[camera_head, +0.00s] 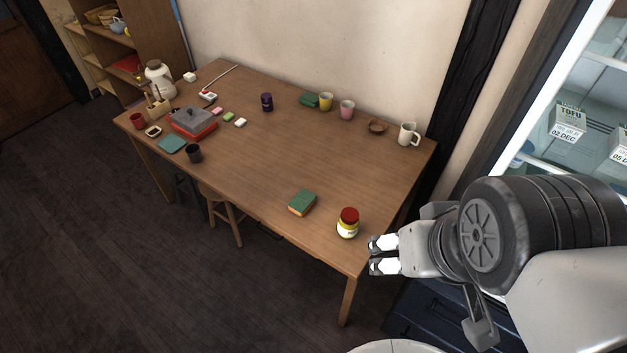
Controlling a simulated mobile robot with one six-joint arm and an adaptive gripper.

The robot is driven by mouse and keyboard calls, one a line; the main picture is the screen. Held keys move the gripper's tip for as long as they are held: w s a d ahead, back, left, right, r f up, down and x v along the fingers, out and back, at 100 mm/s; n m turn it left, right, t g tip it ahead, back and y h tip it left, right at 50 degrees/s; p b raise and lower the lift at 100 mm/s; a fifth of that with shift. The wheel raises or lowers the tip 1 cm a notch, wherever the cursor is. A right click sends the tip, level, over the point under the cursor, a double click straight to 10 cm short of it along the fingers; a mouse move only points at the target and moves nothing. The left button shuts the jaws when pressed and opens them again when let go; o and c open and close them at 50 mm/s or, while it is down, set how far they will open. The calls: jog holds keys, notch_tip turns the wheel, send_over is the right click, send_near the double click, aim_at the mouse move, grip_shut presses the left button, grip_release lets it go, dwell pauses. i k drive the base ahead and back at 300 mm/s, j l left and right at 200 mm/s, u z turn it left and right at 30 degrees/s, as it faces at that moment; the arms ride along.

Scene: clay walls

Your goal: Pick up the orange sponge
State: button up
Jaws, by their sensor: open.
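The orange sponge (302,203) lies flat near the front edge of the wooden table, right of its middle. Its top is green and its orange side faces the front. My gripper (375,255) is open and empty at the table's right front corner. It points left and is well to the right of the sponge, with a jar between them in the picture. The gripper's height above the table is hard to judge.
A red-lidded jar (347,224) stands between sponge and gripper. The table (245,175) is bare left of the sponge. A stool (222,208) stands below.

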aim_at(300, 204)
jog(key=i+u, duration=0.35)
jog(key=i+l+u, duration=0.2)
jog(key=i+u, duration=0.15)
